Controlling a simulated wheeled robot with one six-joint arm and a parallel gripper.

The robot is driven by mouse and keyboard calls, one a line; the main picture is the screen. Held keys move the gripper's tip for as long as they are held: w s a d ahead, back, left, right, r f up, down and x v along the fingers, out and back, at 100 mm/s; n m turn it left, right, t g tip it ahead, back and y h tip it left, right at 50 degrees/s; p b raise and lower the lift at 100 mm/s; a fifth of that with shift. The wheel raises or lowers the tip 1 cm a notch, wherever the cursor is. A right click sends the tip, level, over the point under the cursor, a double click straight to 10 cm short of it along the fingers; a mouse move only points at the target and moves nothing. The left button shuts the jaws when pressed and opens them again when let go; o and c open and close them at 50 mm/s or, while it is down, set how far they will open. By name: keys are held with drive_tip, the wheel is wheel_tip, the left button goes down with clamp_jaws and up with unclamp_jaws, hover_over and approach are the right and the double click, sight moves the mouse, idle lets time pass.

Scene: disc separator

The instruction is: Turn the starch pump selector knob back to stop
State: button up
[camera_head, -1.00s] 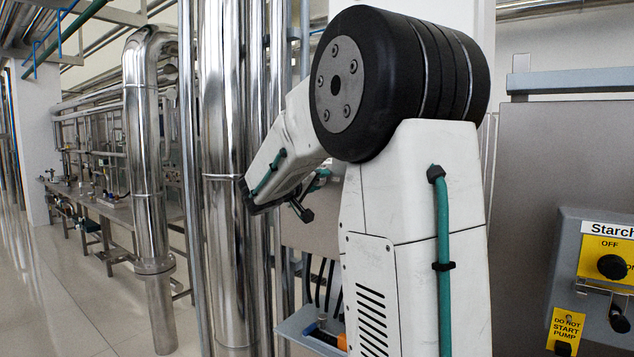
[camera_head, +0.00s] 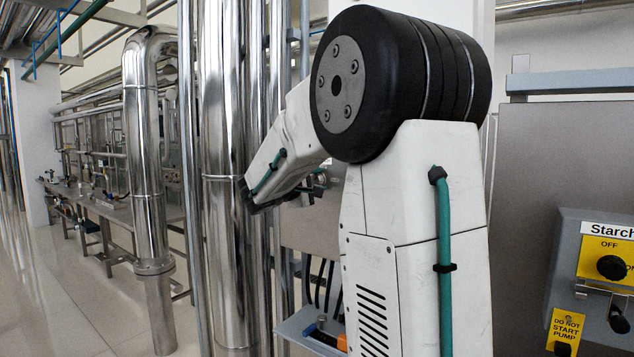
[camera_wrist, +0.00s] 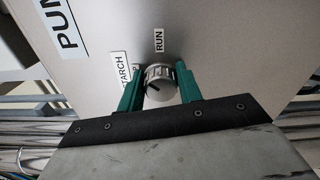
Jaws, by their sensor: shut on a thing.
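In the wrist view, the selector knob (camera_wrist: 158,82) is a round, ribbed, silver knob with a dark mark on its face, on a grey metal panel (camera_wrist: 210,45). A RUN label (camera_wrist: 159,40) sits above it. A label reading "TARCH" (camera_wrist: 121,70) is to its left, and a label beside the knob, ending in P, is mostly hidden. My gripper (camera_wrist: 160,74) is shut on the knob, with one green finger on each side. Which label the mark points to is hard to tell. In the head view, my arm hides the knob and fingers.
In the head view, a grey box labelled "Starch" (camera_head: 606,230) with a black OFF/ON switch (camera_head: 611,267) stands at the right, with a yellow "DO NOT START PUMP" tag (camera_head: 566,328). Tall steel pipes (camera_head: 228,120) rise beside my arm. The floor at left (camera_head: 60,300) is clear.

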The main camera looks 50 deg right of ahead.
drive_tip(key=n, duration=0.4)
drive_tip(key=shift+n, duration=0.3)
drive_tip(key=shift+w+n, duration=0.1)
drive_tip(key=shift+n, duration=1.6)
drive_tip(key=o, duration=1)
drive_tip(key=a, duration=0.8)
drive_tip(key=shift+s, duration=0.35)
drive_tip(key=shift+d, duration=0.1)
